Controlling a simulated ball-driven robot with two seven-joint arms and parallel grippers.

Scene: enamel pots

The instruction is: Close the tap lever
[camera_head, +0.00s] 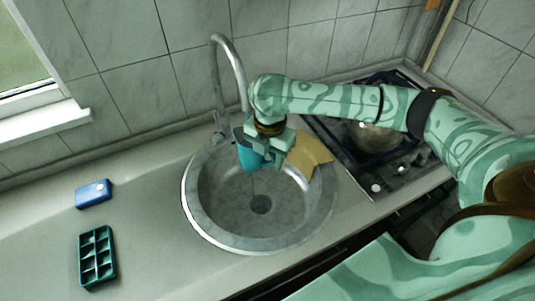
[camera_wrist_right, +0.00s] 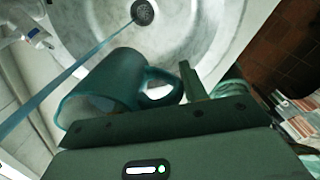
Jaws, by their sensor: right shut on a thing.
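The chrome tap (camera_head: 238,68) rises behind the sink, its spout arching toward the basin. Its base and small lever (camera_head: 219,126) stand at the sink's back-left rim; the lever's exact position is too small to tell. The tap base also shows in the right wrist view (camera_wrist_right: 28,30) at upper left. A thin bluish streak, apparently running water (camera_wrist_right: 75,66), reaches toward the drain. My right gripper (camera_head: 272,146) is shut on a teal mug (camera_head: 247,153), over the back of the basin. The mug (camera_wrist_right: 105,85) is tilted in the wrist view, its handle by the fingers. My left gripper is not in view.
The round steel sink (camera_head: 188,205) is set in a grey counter. A tan cloth (camera_head: 309,153) hangs over its right rim. A blue sponge (camera_head: 93,193) and a dark teal compartment tray (camera_head: 97,257) lie left. A pot (camera_head: 374,138) stands on the stove at right.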

